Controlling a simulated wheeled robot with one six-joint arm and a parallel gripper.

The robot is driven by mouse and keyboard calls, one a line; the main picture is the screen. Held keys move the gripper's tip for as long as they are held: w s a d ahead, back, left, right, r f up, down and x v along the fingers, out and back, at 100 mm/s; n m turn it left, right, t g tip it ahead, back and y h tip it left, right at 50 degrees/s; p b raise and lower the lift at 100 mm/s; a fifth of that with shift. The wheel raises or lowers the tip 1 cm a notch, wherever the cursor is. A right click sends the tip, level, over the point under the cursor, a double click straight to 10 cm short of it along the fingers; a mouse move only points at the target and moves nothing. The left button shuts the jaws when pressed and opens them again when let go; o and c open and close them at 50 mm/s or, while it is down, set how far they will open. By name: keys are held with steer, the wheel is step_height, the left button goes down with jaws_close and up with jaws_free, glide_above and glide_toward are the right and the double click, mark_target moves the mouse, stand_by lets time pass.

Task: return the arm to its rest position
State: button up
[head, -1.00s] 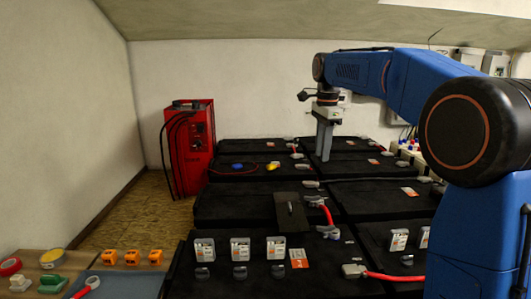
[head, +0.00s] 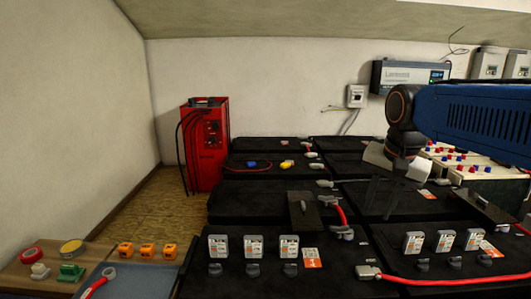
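My arm comes in from the right edge in the head view, its blue link level and its black wrist bent down. My gripper (head: 392,188) hangs below the wrist, above the black battery blocks at centre right. Its pale body shows, but the fingers are dark and faint against the batteries, so I cannot tell how far apart they are. I see no object in it.
Black battery blocks (head: 262,206) fill the middle and right. A red charger cabinet (head: 204,150) stands at the back left. A wooden bench (head: 28,283) with tape rolls and orange parts is at front left. A grey inverter (head: 408,76) hangs on the back wall. The left floor is clear.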

steer(key=s+f+n, duration=0.2)
steer(key=s+f, duration=0.2)
steer(key=s, duration=0.1)
steer(key=s+d+f+n+t, duration=0.1)
steer(key=s+f+n, duration=0.1)
steer(key=s+f, duration=0.3)
steer(key=s+f+n, duration=0.3)
steer(key=s+f, duration=0.1)
steer(key=s, duration=0.2)
steer(key=shift+s+d+f+t, duration=0.25)
steer(key=shift+d+f+t, duration=0.05)
steer(key=shift+t, duration=0.1)
steer(key=shift+s+f, duration=0.3)
steer(key=shift+f, duration=0.1)
steer(key=shift+c, duration=0.7)
